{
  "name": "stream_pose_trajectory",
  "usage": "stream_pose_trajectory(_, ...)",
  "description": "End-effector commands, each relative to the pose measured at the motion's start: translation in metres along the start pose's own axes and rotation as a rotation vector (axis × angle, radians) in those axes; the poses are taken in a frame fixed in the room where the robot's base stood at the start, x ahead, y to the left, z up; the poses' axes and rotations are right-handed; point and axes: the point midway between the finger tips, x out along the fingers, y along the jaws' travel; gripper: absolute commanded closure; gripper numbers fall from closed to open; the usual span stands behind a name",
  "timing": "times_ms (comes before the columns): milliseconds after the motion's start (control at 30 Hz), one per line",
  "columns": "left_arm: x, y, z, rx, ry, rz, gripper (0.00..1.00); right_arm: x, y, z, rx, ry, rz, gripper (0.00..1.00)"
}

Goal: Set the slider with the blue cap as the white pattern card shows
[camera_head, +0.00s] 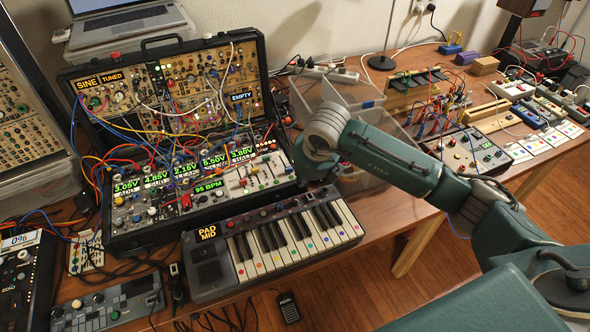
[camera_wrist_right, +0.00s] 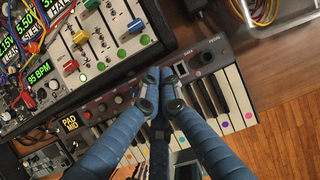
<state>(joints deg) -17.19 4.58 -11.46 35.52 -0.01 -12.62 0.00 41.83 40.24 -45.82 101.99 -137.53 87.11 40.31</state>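The slider with the blue cap (camera_wrist_right: 135,26) is on a pale slider panel (camera_wrist_right: 110,52) in the right wrist view, with its cap towards the panel's right side. In the head view the slider panel (camera_head: 258,187) is at the case's lower right. My right gripper (camera_wrist_right: 160,76) has its fingertips together with nothing visible between them. It is over the keyboard's upper edge, apart from the blue cap. In the head view the right gripper (camera_head: 312,168) is mostly hidden by its wrist. My left gripper is not in view.
A keyboard (camera_head: 275,238) lies in front of the cable-filled synth case (camera_head: 180,120). A clear bin (camera_head: 375,190) is behind my right arm. More cards (camera_head: 535,144) lie at right.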

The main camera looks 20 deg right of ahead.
Motion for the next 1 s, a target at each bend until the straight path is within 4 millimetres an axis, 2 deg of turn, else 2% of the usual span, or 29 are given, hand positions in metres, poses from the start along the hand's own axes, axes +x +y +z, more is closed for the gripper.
stream_pose_trajectory(133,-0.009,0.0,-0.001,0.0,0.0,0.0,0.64,0.03,0.001,-0.001,0.001,0.005,0.001,1.0)
stream_pose_trajectory(200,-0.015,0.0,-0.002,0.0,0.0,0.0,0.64,0.031,0.001,0.014,0.002,-0.001,0.001,1.0)
stream_pose_trajectory(400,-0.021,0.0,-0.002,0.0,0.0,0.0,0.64,0.041,0.001,0.032,0.0,0.0,0.001,1.0)
stream_pose_trajectory(867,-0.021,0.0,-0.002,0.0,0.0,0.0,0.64,0.045,0.001,0.037,-0.002,-0.001,0.002,1.0)
stream_pose_trajectory(1000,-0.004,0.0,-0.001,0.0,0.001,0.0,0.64,0.055,0.001,0.048,0.001,-0.003,0.001,1.0)
